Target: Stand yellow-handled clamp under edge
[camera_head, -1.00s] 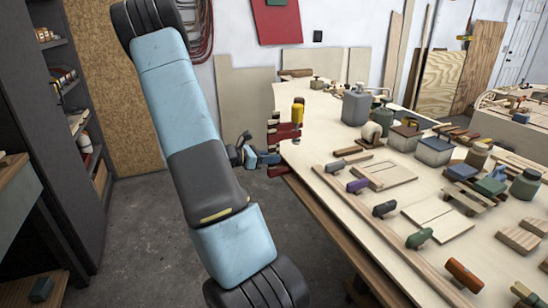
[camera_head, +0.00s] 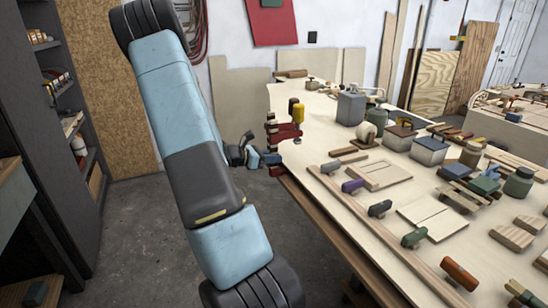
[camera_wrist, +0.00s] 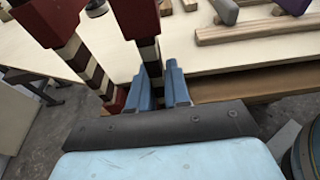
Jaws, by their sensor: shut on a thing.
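The yellow-handled clamp (camera_head: 298,115) is at the far left edge of the workbench (camera_head: 345,210) in the head view. Its yellow handle stands upright above dark red jaw pieces. My gripper (camera_head: 262,158) is just left of and below these pieces, beside the bench edge. In the wrist view my gripper's blue fingers (camera_wrist: 164,88) are shut on a striped bar with a red block (camera_wrist: 138,18). A second striped bar with a larger red block (camera_wrist: 48,20) stands left of the fingers. The yellow handle is not visible there. Contact between clamp and bench edge cannot be told.
Dark shelves (camera_head: 45,120) stand left; the floor between is open.

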